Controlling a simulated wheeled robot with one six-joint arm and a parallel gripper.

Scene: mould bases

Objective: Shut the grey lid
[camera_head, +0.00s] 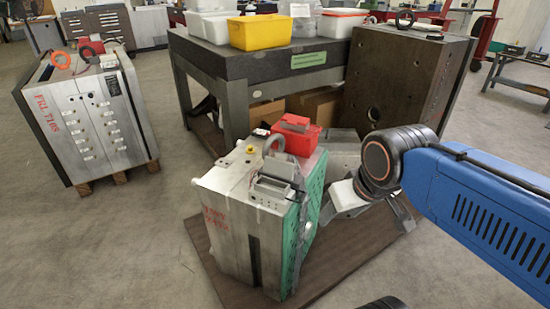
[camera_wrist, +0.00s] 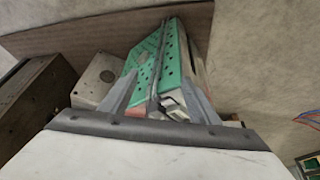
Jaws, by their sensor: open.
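The grey lid (camera_head: 281,167) stands raised at the back of a small grey box (camera_head: 270,190). The box is fixed on the upper side of the metal mould base with green side plates (camera_head: 305,215). My gripper (camera_head: 345,208) is open and empty, to the right of the mould base and apart from the lid. In the wrist view my gripper's fingers (camera_wrist: 162,72) are spread, with the green plate (camera_wrist: 145,60) beyond them. A small grey part (camera_wrist: 172,108) shows between the fingers; I cannot tell if it is the lid or the box.
A red box (camera_head: 297,134) sits on the mould base, just behind the lid. A grey metal block (camera_head: 338,150) lies behind my gripper. The mould base stands on a brown board (camera_head: 335,262). A heavy table (camera_head: 250,65) with bins is behind.

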